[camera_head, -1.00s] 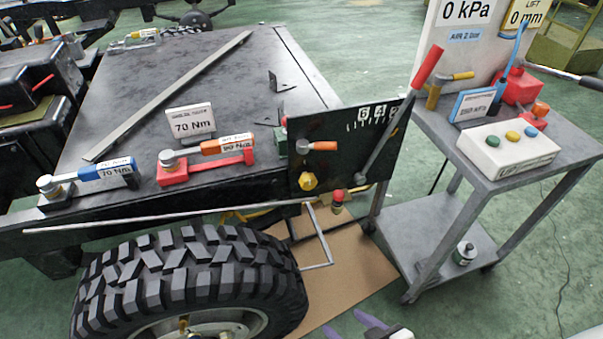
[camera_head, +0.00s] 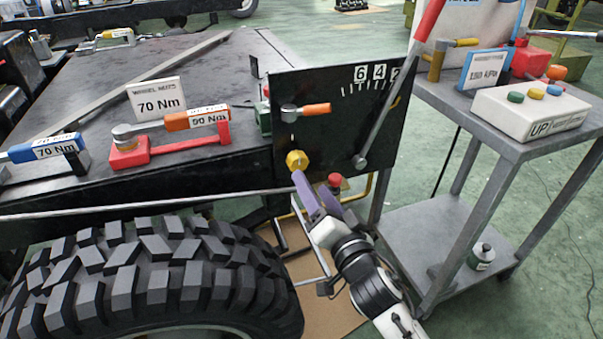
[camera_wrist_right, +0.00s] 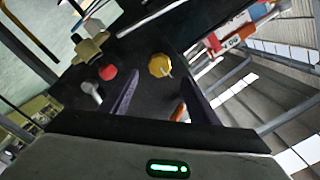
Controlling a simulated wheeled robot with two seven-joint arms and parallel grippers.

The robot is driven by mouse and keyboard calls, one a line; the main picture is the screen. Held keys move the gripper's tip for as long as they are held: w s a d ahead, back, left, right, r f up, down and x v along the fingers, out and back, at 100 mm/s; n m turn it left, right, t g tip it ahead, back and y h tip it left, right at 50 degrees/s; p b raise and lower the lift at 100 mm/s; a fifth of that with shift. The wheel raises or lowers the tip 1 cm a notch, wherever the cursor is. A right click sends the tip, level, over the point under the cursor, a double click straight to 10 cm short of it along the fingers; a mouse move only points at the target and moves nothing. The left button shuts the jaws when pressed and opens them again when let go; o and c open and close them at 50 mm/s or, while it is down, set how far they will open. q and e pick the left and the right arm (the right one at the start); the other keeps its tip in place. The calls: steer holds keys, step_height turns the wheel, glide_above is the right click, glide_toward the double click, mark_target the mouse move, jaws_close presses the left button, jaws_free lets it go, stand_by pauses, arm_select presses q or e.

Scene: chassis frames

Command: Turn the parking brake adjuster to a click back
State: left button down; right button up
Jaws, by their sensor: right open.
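The parking brake adjuster seems to be the yellow knob (camera_head: 296,160) low on the black panel (camera_head: 335,115), which also carries a numbered scale and a long red-handled lever (camera_head: 388,110). My right gripper (camera_head: 311,182) has purple fingers, comes up from below and points at the knob. In the right wrist view the gripper (camera_wrist_right: 160,80) is open, with the yellow knob (camera_wrist_right: 160,65) ahead between its fingertips. Whether the fingers touch the knob is unclear. My left gripper is out of view.
A small orange-handled lever (camera_head: 306,110) sits above the knob and a red knob (camera_head: 335,180) beside my fingers. A large tyre (camera_head: 150,275) stands at lower left. A grey cart (camera_head: 520,145) with a button box (camera_head: 535,110) is at right.

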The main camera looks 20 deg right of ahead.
mark_target(300, 165)
steer(key=w+b, duration=0.1)
steer(key=w, duration=0.7)
steer(key=shift+a, duration=0.1)
steer(key=shift+f, duration=0.1)
steer(key=c, duration=1)
